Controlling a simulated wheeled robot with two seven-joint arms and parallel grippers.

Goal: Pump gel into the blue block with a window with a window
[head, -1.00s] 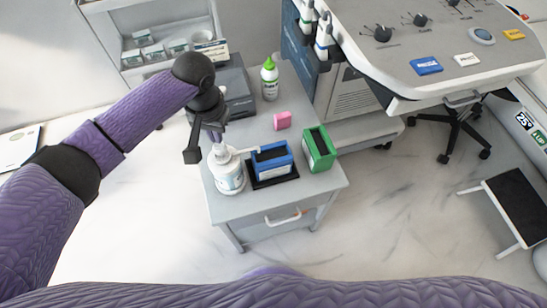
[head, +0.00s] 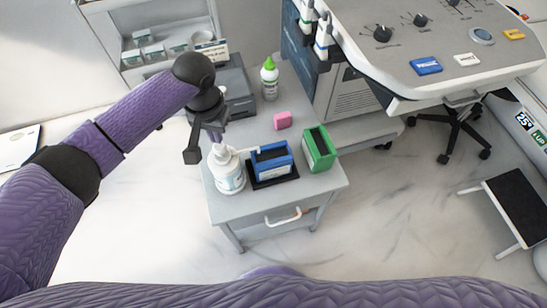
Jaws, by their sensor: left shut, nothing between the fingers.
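The blue block with a window (head: 272,162) sits on a black pad (head: 259,185) on the small grey cart. The white pump bottle (head: 229,172) stands upright just left of it, and its nozzle points right toward the block. My left gripper (head: 207,150) is shut and empty at the top left of the pump bottle; whether it touches the pump head cannot be told. The gripper partly hides the area behind the pump head. My right gripper is not in view; only a purple arm crosses the bottom edge.
A green block (head: 319,149) stands right of the blue one, with a pink block (head: 283,120) behind. A green-capped bottle (head: 269,79) and a grey box (head: 238,90) stand at the cart's back. An ultrasound console (head: 430,85) borders the right.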

